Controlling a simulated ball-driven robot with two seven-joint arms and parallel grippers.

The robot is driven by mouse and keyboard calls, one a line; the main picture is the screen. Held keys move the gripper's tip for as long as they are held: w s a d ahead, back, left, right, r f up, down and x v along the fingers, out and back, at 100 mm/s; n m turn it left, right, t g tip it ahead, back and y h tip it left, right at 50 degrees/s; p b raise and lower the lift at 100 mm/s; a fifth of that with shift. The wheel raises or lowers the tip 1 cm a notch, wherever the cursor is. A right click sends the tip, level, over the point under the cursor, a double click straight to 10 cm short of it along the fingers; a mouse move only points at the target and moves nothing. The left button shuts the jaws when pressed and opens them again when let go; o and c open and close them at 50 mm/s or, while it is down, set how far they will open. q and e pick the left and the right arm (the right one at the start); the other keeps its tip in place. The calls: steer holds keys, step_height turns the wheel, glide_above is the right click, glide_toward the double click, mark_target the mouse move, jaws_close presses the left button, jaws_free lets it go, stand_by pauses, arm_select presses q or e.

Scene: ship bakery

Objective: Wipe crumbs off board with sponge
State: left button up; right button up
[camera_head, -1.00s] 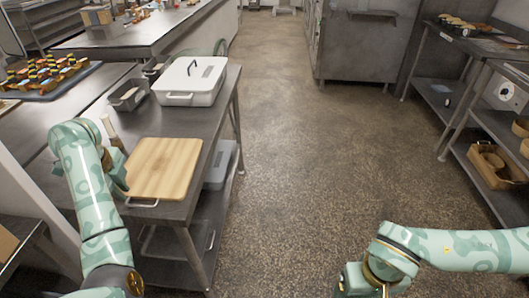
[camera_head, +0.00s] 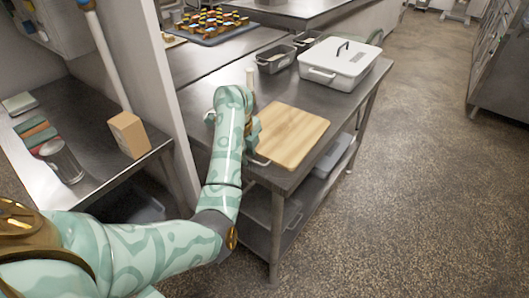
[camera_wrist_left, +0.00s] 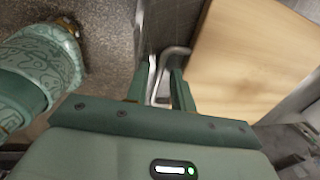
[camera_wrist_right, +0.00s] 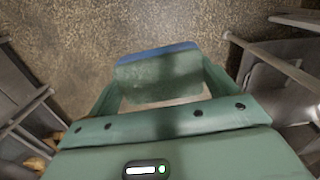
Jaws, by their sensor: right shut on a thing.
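The light wooden board (camera_head: 288,135) lies on the near end of the steel table. My right gripper (camera_wrist_right: 160,90) is shut on a green sponge with a blue edge (camera_wrist_right: 155,78), held above the speckled floor, away from the board. The right gripper is outside the head view.
A white lidded container (camera_head: 340,62) and a grey bin (camera_head: 275,58) stand behind the board. At the left, a steel counter (camera_head: 95,150) holds a cardboard box (camera_head: 128,134) and a glass jar (camera_head: 62,160). A wall edge stands between counter and table. Floor at the right is clear.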

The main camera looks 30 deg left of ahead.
steer(key=shift+t, duration=0.3)
step_height(320, 180, up, 8)
steer(key=p, duration=0.7)
steer(key=shift+r, duration=0.25)
arm_select(q)
step_height(320, 180, up, 12)
steer(key=s, duration=0.2)
steer(key=shift+s, duration=0.15)
arm_select(e)
steer(key=shift+f, duration=0.1)
arm_select(q)
steer(key=shift+f, duration=0.15)
